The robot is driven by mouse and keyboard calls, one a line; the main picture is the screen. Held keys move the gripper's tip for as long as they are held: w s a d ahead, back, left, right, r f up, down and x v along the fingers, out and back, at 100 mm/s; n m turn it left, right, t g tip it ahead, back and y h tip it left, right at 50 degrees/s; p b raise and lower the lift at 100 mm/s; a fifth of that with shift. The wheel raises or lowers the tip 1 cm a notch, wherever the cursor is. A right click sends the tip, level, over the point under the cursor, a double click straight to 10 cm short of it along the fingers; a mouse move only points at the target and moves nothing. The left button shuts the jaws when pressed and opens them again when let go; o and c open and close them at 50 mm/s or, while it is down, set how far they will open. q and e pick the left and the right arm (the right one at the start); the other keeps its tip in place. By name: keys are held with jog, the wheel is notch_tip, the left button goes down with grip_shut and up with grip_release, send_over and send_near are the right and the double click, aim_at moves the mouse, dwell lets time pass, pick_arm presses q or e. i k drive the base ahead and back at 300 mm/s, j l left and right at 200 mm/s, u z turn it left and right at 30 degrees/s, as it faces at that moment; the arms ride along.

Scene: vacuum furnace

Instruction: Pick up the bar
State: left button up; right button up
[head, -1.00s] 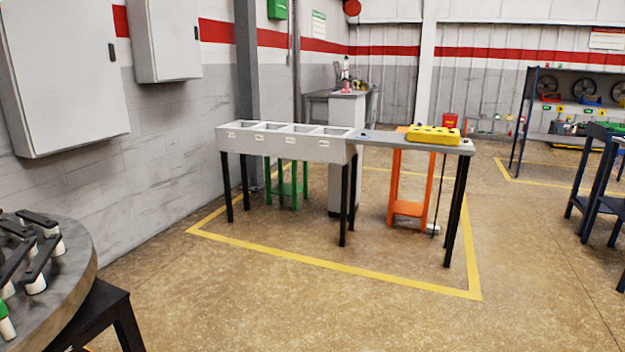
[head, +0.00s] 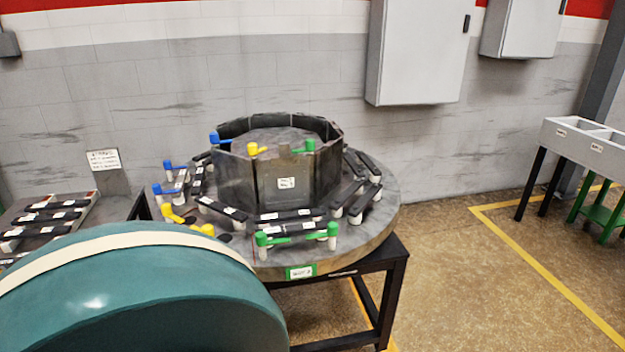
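Several dark bars lie on a round grey table (head: 385,212) around a dark octagonal furnace core (head: 235,180). One bar (head: 290,228) lies at the front, beside a green bracket (head: 262,240). Other bars rest on white posts at the right, such as this bar (head: 366,200). More dark bars (head: 55,216) lie on a rack at the left. Which bar the task means cannot be told. Neither of my grippers is in view.
A large teal rounded body (head: 150,300) with a cream band blocks the lower left. Grey wall cabinets (head: 420,55) hang behind. A grey bin table (head: 575,140) stands at the right. The floor (head: 480,290) right of the round table is clear.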

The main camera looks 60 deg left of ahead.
aim_at(318, 225)
jog(key=u, duration=1.9)
